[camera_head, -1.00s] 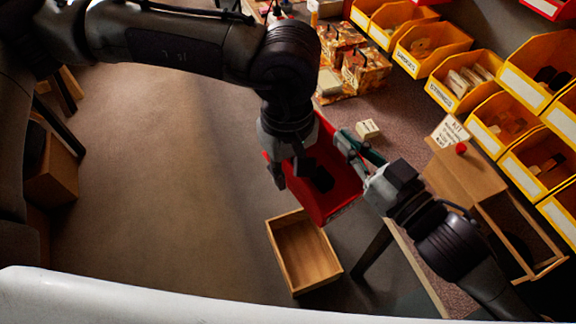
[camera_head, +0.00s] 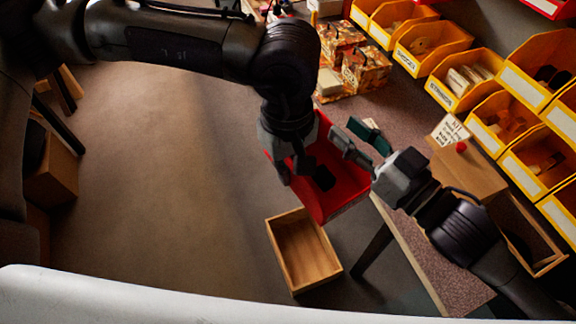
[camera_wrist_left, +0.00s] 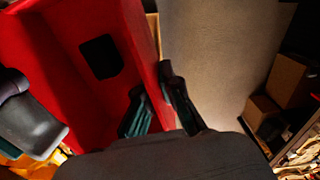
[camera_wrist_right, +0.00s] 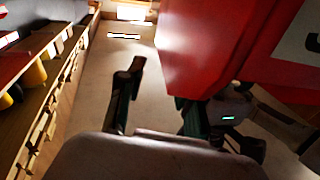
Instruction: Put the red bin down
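The red bin (camera_head: 345,185) is in the middle of the head view, tilted, beside the bench edge. My left gripper (camera_head: 303,178) reaches down at its left wall. In the left wrist view, the left fingers (camera_wrist_left: 158,108) straddle the wall of the red bin (camera_wrist_left: 85,60), which sits between them. My right gripper (camera_head: 360,142) is at the bin's right side, its fingers apart. In the right wrist view, the right fingers (camera_wrist_right: 160,108) are open with only floor between them, and the red bin (camera_wrist_right: 225,50) is beside them. The bin's underside is hidden.
An open wooden box (camera_head: 303,252) is below the bin. The bench top (camera_head: 415,118) has clear room right of the bin. Patterned boxes (camera_head: 365,68) stand behind, yellow bins (camera_head: 433,45) line the back, and a wooden drawer unit (camera_head: 465,165) with a sign stands at right.

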